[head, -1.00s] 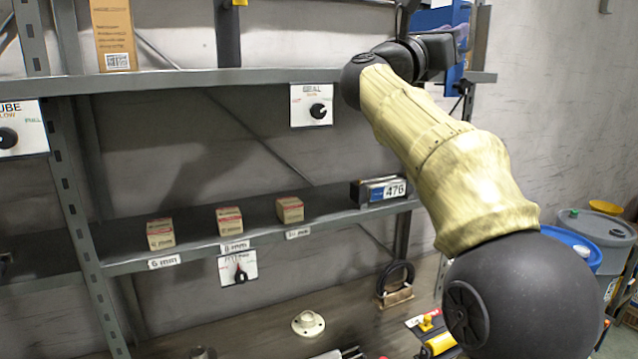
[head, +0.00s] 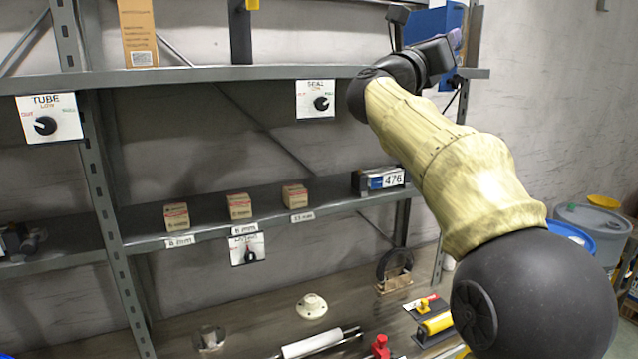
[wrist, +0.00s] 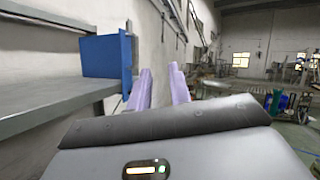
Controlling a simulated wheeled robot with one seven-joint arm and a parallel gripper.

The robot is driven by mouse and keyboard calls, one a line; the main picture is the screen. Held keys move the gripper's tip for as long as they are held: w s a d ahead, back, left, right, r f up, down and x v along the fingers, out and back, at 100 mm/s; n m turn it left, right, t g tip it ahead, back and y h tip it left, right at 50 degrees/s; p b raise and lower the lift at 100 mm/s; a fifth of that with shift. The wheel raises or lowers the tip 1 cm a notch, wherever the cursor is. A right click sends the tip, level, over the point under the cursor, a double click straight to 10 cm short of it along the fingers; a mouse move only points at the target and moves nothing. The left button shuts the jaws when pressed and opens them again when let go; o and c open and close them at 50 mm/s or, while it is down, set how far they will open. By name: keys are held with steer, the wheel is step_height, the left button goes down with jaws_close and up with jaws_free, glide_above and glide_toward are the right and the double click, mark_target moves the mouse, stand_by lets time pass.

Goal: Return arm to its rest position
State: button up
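My arm, in a yellow-tan sleeve with black joints, reaches up across the right of the head view. My gripper (head: 457,40) is at its far end, near the upper shelf's right end and a blue bin; its purple fingertips show only slightly. In the wrist view, the two purple fingers (wrist: 161,88) stand apart with a gap between them and nothing visible held. The blue bin (wrist: 106,56) is left of the fingers on a grey shelf.
The shelf rack (head: 230,76) fills the left and middle. Small boxes (head: 239,206) and a box marked 476 (head: 378,181) stand on its lower shelf. Drums (head: 592,222) stand at right.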

steer(key=w+a+f+n+t+y, duration=0.2)
steer(key=w+a+f+n+y, duration=0.15)
steer(key=f+n+y, duration=0.55)
steer(key=w+a+f+n+t+y, duration=0.15)
steer(key=a+f+n+y, duration=0.3)
steer(key=f+n, duration=0.85)
steer(key=s+a+f+n+g+y, duration=0.1)
steer(key=s+f+n+g+y, duration=0.15)
steer(key=f+n, duration=0.5)
steer(key=s+f+n+g+y, duration=0.1)
steer(key=s+f+n+g, duration=0.3)
steer(key=f, duration=0.7)
steer(key=s+d+f+n+g, duration=0.1)
steer(key=s+f+n+g, duration=0.3)
steer(key=s+f, duration=0.6)
steer(key=s+d+f+n+g, duration=0.2)
steer(key=s+f+n+g, duration=0.3)
steer(key=s+f, duration=0.5)
steer(key=s+g, duration=0.1)
steer(key=s, duration=0.3)
steer(key=shift+s, duration=0.3)
